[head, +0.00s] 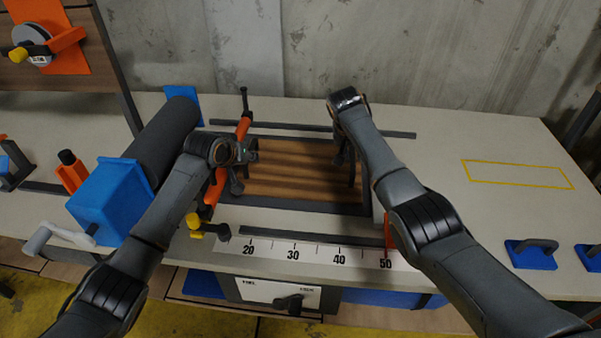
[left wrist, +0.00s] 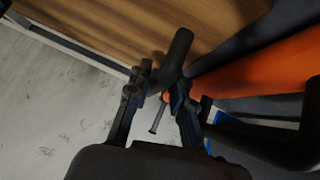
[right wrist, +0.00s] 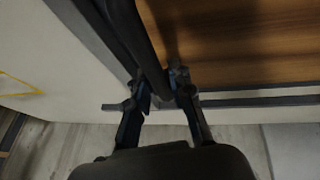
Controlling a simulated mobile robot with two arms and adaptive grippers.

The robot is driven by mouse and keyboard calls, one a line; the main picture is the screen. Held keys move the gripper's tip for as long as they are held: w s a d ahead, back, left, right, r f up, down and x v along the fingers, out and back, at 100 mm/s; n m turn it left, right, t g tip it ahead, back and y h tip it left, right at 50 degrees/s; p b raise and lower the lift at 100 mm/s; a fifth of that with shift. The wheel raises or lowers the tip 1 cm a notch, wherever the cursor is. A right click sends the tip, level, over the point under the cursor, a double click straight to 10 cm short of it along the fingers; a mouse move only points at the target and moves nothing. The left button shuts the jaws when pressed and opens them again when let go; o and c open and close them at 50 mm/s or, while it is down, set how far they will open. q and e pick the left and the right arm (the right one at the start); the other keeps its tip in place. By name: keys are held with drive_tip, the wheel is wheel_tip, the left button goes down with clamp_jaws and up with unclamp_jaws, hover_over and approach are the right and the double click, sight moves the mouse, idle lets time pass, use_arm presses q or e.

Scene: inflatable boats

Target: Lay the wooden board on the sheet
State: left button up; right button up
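The wooden board (head: 292,170) is brown, slatted and flat, over the middle of the bench, with a dark handle at each short end. A dark grey sheet (head: 300,205) shows as a strip along its near edge. I cannot tell whether the board touches the sheet. My left gripper (head: 240,168) is shut on the board's left handle (left wrist: 178,50). My right gripper (head: 345,152) is shut on the right handle (right wrist: 142,35), partly hidden by my arm in the head view. Wood grain also fills the top of the left wrist view (left wrist: 120,25) and right wrist view (right wrist: 240,40).
A dark roll (head: 165,135) in a blue stand (head: 108,200) is left of the board. An orange bar (head: 215,188) runs by its left end. Dark rails lie behind (head: 290,129) and in front (head: 310,236), above a number scale (head: 315,254).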

use_arm(q)
drive_tip(key=shift+o, duration=0.4)
drive_tip(key=shift+r, duration=0.1)
use_arm(e)
drive_tip(key=shift+o, duration=0.5)
drive_tip(key=shift+r, duration=0.1)
use_arm(q)
drive_tip(key=shift+s+r, duration=0.1)
use_arm(e)
drive_tip(key=shift+s+a+r, duration=0.15)
drive_tip(key=shift+r, duration=0.25)
use_arm(q)
drive_tip(key=v, duration=1.1)
drive_tip(key=shift+s+r, duration=0.25)
use_arm(e)
drive_tip(key=v, duration=1.1)
use_arm(q)
drive_tip(key=shift+a, duration=0.1)
use_arm(e)
drive_tip(key=shift+s, duration=0.1)
